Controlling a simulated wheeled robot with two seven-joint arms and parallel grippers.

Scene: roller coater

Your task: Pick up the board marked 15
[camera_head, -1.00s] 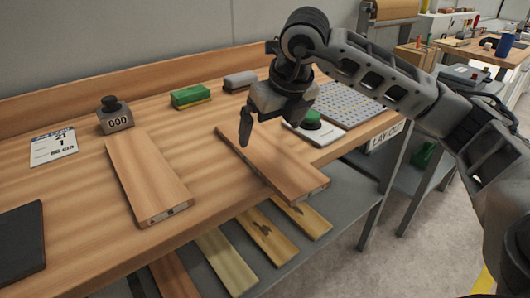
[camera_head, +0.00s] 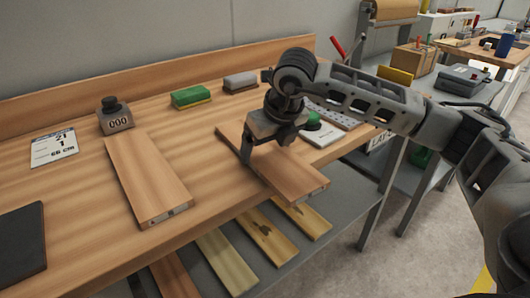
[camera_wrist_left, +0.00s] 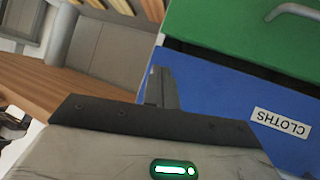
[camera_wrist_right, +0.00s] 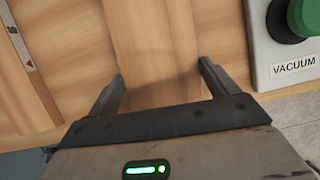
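Two wooden boards lie on the bench: a left board (camera_head: 150,182) and a right board (camera_head: 285,172). The marks on their end faces are too small to read, so I cannot tell which is 15. My right gripper (camera_head: 258,154) is low over the right board. In the right wrist view, the right gripper (camera_wrist_right: 162,92) is open, with one finger on each side of the right board (camera_wrist_right: 155,45). It has not closed on the board. My left gripper (camera_wrist_left: 161,88) is away from the boards, its fingers together and empty, facing a blue drawer marked CLOTHS (camera_wrist_left: 215,95).
A green-buttoned VACUUM box (camera_wrist_right: 288,45) stands close to the right of the right gripper. A 000 stamp block (camera_head: 115,118), a date card (camera_head: 54,147), a green block (camera_head: 191,97) and a grey block (camera_head: 240,82) are on the bench. More boards lie on the shelf below (camera_head: 268,236).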

